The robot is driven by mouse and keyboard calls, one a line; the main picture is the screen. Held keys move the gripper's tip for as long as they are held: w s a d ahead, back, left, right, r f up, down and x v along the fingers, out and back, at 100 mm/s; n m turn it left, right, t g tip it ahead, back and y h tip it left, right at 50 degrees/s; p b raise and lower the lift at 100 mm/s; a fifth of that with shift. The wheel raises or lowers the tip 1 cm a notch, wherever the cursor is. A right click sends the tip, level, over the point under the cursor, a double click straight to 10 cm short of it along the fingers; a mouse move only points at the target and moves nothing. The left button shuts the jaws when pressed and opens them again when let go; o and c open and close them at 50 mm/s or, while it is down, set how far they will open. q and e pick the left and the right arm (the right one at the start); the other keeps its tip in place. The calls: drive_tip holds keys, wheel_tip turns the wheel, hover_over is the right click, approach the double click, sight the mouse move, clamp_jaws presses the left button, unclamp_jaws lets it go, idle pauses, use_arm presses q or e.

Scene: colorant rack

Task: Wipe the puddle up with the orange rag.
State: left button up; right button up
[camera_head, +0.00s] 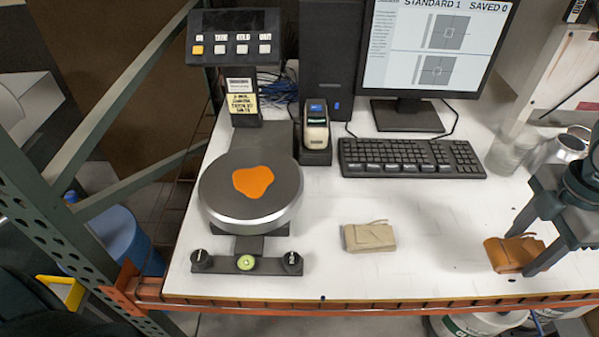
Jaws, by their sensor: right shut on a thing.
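An orange puddle (253,181) lies on the round grey pan of the scale (250,210), left of the middle of the table. The orange-brown folded rag (504,256) is on the white table at the right, near the front edge. My right gripper (525,254) comes in from the right and is shut on the rag, with one finger on each side. Part of the rag is hidden by the fingers. My left gripper is not in view.
A folded beige rag (369,237) lies between the scale and the orange rag. A keyboard (410,158), monitor (437,50) and handheld device in a dock (315,135) stand behind. Clear jars (510,150) stand back right. A green rack post (60,200) rises at left.

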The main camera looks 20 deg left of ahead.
sight(498, 237)
drive_tip(key=n, duration=0.3)
drive_tip(key=a+n, duration=0.1)
drive_tip(key=n, duration=0.2)
drive_tip(key=shift+w+r, duration=0.1)
drive_tip(key=shift+r, duration=0.05)
drive_tip(key=n, duration=0.4)
drive_tip(key=a+n, duration=0.1)
drive_tip(key=n, duration=0.2)
drive_tip(key=shift+w+r, duration=0.1)
drive_tip(key=n, duration=0.5)
drive_tip(key=shift+a+r+n, duration=0.1)
drive_tip(key=shift+a+n, duration=0.2)
drive_tip(key=n, duration=0.7)
drive_tip(key=shift+w+a, duration=0.1)
drive_tip(key=shift+a, duration=0.25)
drive_tip(key=n, duration=0.7)
drive_tip(key=shift+a+r, duration=0.15)
drive_tip(key=shift+a, duration=0.2)
drive_tip(key=n, duration=0.5)
drive_tip(key=shift+a, duration=0.15)
drive_tip(key=n, duration=0.7)
drive_tip(key=shift+w+a, duration=0.1)
drive_tip(key=shift+a, duration=0.05)
drive_tip(key=n, duration=0.5)
drive_tip(key=shift+a+r, duration=0.1)
